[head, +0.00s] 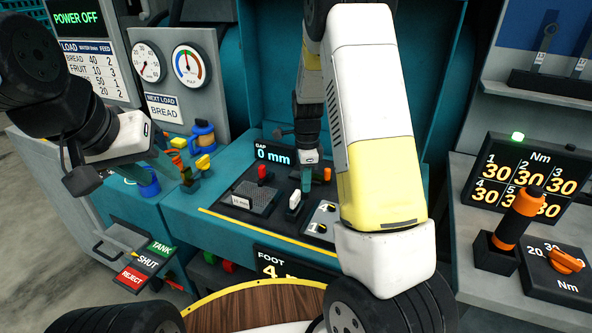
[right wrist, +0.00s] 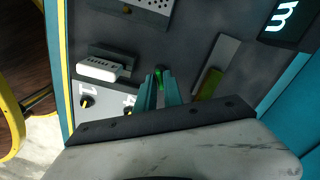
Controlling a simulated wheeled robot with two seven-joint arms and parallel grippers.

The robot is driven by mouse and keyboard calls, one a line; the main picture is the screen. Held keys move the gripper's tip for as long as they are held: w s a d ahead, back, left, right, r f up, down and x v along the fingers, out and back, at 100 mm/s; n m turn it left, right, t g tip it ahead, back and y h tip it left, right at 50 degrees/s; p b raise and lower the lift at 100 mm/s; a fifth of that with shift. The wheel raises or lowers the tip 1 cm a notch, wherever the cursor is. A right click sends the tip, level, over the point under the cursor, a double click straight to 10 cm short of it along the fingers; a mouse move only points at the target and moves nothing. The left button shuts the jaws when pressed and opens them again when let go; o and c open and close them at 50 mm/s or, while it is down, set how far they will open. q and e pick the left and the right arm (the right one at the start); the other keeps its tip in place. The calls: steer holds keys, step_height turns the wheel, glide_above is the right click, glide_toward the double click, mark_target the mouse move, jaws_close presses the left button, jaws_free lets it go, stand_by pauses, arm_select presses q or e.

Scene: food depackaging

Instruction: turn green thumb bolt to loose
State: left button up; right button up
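The green thumb bolt (right wrist: 160,78) shows in the right wrist view as a small green piece on the dark panel, between my right fingertips. My right gripper (right wrist: 160,85) has its two teal fingers close together with the green piece between them, seemingly gripping it. In the head view my right gripper (head: 306,178) points down at the panel, and the bolt is hidden there.
The panel (head: 240,215) carries a white block (head: 294,201), a red knob (head: 264,173) and an orange one (head: 327,174). The gap display (head: 273,155) reads 0 mm. An orange-handled tool (head: 515,222) stands at the right below the Nm board (head: 525,180).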

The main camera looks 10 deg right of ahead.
jaws_close()
